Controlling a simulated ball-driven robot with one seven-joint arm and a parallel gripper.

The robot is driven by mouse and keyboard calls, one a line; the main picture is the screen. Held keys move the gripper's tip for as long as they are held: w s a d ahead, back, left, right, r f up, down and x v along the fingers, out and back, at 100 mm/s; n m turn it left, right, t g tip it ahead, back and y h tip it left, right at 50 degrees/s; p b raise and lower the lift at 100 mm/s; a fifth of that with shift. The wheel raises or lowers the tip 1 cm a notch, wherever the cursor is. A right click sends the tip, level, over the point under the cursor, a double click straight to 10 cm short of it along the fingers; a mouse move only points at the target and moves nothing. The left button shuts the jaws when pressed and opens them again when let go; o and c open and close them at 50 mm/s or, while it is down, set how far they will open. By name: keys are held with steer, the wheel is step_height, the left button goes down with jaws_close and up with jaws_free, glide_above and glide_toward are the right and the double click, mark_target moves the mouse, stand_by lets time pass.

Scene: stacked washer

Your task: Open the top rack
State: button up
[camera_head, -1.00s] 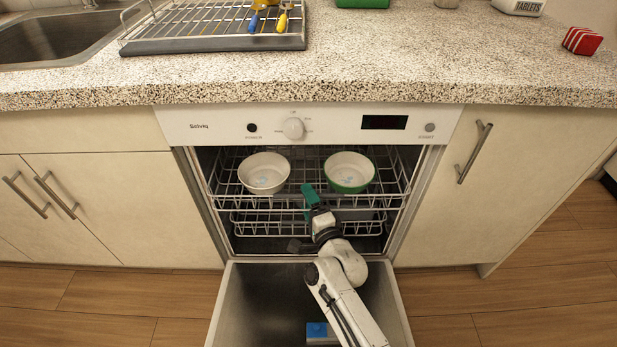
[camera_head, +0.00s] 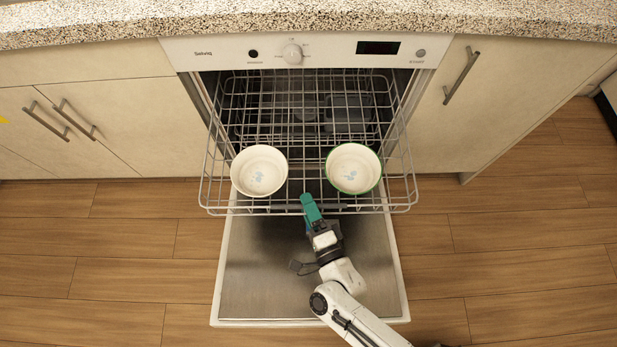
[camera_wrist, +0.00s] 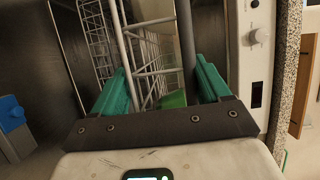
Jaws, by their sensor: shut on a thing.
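The top rack (camera_head: 250,208) of white wire is slid well out of the dishwasher, over the lowered door. Two bowls stand upright at its front: a white bowl (camera_head: 259,170) on the left and a green-rimmed bowl (camera_head: 353,168) on the right. My gripper (camera_head: 310,204) has teal fingers and is shut on the rack's front edge, between and just in front of the bowls. In the wrist view my gripper (camera_wrist: 160,68) has rack wires between its fingers; the exact contact is hard to see.
The open door (camera_head: 260,270) lies below the rack and my arm. The countertop (camera_head: 300,18) runs above the control panel (camera_head: 220,52). Cabinets with handles flank the machine. In the wrist view a blue thing (camera_wrist: 10,115) sits at the left. The wooden floor is clear on both sides.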

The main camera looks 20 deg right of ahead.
steer(key=shift+s+a+r, duration=0.15)
steer(key=shift+s+a, duration=0.15)
steer(key=shift+s, duration=0.55)
steer(key=shift+s+a+r, duration=0.1)
steer(key=shift+s+a, duration=0.25)
steer(key=shift+s, duration=0.55)
steer(key=shift+s+a+r, duration=0.15)
steer(key=shift+s+a, duration=0.15)
steer(key=shift+s, duration=0.55)
steer(key=o, duration=1.1)
steer(key=shift+o, duration=1)
steer(key=shift+s+f, duration=0.1)
steer(key=shift+f, duration=0.1)
steer(key=shift+s, duration=0.15)
steer(key=s, duration=1)
steer(key=shift+s+d, duration=0.25)
steer(key=shift+d, duration=0.2)
